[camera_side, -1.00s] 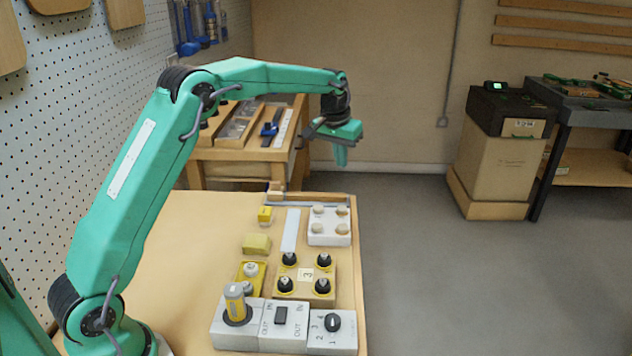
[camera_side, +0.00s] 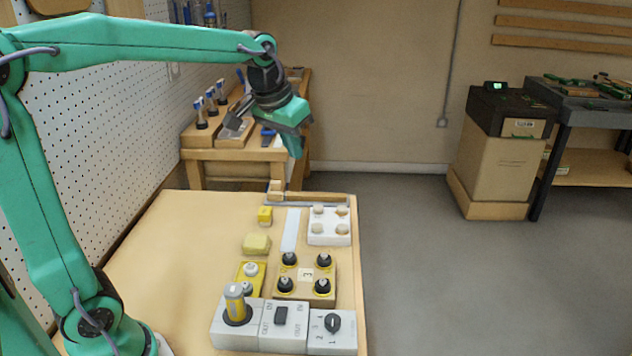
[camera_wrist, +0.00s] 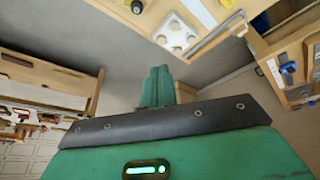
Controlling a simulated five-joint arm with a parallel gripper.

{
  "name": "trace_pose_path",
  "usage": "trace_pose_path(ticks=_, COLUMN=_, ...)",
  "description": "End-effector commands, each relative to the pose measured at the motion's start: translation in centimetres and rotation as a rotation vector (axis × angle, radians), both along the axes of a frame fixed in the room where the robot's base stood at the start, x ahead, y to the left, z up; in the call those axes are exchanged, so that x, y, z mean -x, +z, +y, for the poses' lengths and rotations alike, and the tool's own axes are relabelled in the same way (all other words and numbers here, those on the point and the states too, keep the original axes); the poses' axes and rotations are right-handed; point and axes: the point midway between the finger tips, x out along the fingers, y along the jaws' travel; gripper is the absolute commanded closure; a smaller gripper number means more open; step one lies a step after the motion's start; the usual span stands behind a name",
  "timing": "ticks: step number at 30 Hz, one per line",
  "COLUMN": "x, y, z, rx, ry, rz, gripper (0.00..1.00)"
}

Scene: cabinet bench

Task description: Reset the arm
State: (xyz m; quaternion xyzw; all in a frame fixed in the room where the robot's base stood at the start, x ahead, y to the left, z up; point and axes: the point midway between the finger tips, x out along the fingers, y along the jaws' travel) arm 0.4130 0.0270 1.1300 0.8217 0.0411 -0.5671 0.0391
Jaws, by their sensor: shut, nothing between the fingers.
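My gripper (camera_side: 292,146) is at the end of the raised green arm, up in the air above the far end of the bench. Its fingers are together with nothing between them. In the wrist view the closed green fingers (camera_wrist: 158,88) point away over the grey floor. The bench top (camera_side: 160,255) lies below and nearer the side camera, and the gripper touches nothing on it.
On the bench are a grey switch box (camera_side: 284,333), a block with black knobs (camera_side: 307,274), a white block with round knobs (camera_side: 329,228), and a yellow block (camera_side: 257,244). A wooden side table (camera_side: 228,162) stands behind. A pegboard wall (camera_side: 85,120) runs along the left.

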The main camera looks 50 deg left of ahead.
Motion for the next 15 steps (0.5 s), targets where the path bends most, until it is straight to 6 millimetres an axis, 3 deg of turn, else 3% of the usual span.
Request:
trace_pose_path(ticks=7, x=5.7, y=0.2, z=-1.0, rx=-0.006, ry=-0.031, rz=-0.038, gripper=1.0)
trace_pose_path(ticks=15, x=11.4, y=-1.1, z=-1.9, rx=-0.014, ry=-0.065, rz=-0.075, gripper=1.0)
